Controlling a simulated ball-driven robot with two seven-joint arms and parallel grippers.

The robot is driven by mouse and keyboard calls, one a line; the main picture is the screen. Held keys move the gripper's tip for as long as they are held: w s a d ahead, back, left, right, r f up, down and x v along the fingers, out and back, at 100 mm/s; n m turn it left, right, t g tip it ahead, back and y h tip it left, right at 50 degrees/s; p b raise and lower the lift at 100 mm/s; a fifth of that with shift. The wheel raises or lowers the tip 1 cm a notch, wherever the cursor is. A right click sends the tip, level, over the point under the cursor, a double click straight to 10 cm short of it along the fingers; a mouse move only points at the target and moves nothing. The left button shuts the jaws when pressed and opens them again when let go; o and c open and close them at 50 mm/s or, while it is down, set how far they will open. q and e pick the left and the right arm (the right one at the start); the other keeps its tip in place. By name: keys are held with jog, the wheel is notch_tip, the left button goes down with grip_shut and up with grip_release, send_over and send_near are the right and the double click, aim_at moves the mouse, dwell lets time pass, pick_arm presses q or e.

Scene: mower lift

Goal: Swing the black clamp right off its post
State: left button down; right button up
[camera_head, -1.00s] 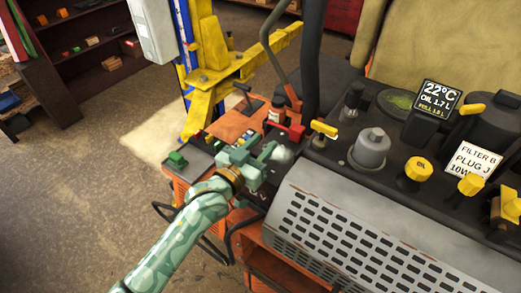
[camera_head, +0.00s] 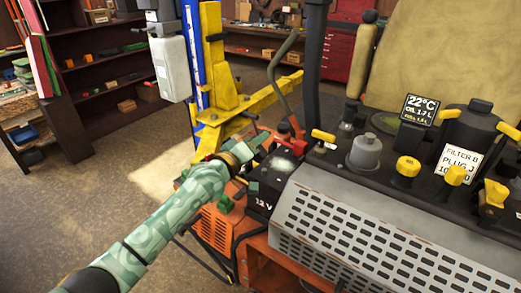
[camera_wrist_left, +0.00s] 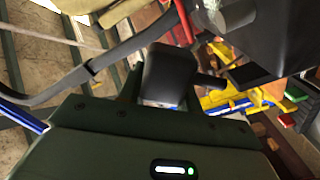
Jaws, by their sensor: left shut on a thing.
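My left gripper (camera_head: 256,160) is at the left edge of the black 12 V battery (camera_head: 268,197), beside its top. In the left wrist view, its fingers are shut on the black clamp (camera_wrist_left: 168,75), a dark block with a black cable (camera_wrist_left: 85,72) running off to the left. In the head view the clamp is mostly hidden by the hand. A pale, crusty patch shows on the battery top; I cannot clearly make out the post there. The red clamp (camera_head: 284,141) sits at the battery's far side. My right gripper is out of view.
The perforated grey cover (camera_head: 370,235) lies close on the right. The yellow lift arm (camera_head: 265,103) stands behind. Floor is open at the left.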

pick_arm(q)
jog(key=shift+w+a+n+b, duration=0.3)
jog(key=shift+a+n, duration=0.1)
jog(key=shift+n, duration=0.6)
jog(key=shift+w+a+n+b, duration=0.3)
jog(key=shift+a+n+b, duration=0.1)
jog(key=shift+n, duration=0.6)
jog(key=shift+w+a+n+b, duration=0.3)
jog(key=shift+a+n, duration=0.1)
jog(key=shift+n, duration=0.6)
jog(key=c, duration=1)
grip_release()
jog(key=shift+f, duration=0.1)
jog(key=shift+o, duration=0.2)
jog(key=p+v, duration=0.3)
jog(key=v, duration=1.3)
jog(key=shift+s+a, duration=0.1)
jog(key=shift+a, duration=0.05)
